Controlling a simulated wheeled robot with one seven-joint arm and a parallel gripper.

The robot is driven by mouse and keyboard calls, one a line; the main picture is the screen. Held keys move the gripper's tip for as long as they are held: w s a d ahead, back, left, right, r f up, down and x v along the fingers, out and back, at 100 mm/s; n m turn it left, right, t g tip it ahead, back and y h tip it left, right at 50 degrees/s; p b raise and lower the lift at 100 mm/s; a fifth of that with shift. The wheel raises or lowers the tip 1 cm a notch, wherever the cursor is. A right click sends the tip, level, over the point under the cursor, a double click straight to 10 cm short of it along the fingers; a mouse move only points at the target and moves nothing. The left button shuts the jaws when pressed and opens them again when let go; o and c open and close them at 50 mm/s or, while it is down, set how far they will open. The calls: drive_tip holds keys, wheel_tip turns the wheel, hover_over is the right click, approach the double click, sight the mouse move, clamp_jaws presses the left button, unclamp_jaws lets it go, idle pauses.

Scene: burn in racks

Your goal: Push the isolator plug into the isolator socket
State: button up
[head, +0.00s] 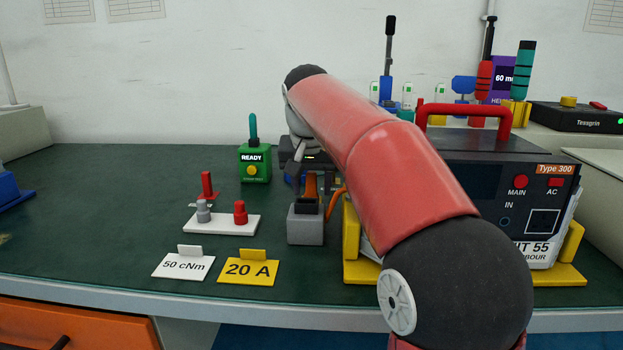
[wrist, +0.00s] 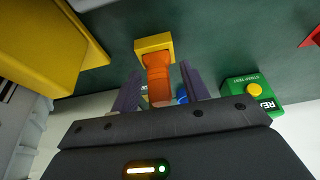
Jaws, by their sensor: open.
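The isolator plug, an orange piece (wrist: 158,82) with a yellow square part (wrist: 153,43) at its end, is in the wrist view. My gripper (wrist: 160,68) is open, with one finger on each side of the orange piece. I cannot tell whether the fingers touch it. In the head view the orange piece (head: 311,186) shows just behind and above a grey block with a dark opening (head: 305,228), which looks like the isolator socket. The grey block does not show in the wrist view. My arm partly hides my gripper in the head view.
The Type 300 unit (head: 480,180) in its yellow stand (head: 362,270) is close on the right. A white plate (head: 222,224) with grey and red posts and two label cards (head: 248,270) are left.

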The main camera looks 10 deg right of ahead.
drive_tip(key=shift+c, duration=0.5)
clamp_jaws()
drive_tip(key=shift+r+p, duration=0.85)
drive_tip(key=shift+p, duration=0.05)
idle(1.0)
drive_tip(key=shift+r+p, duration=1)
drive_tip(key=shift+p, duration=0.05)
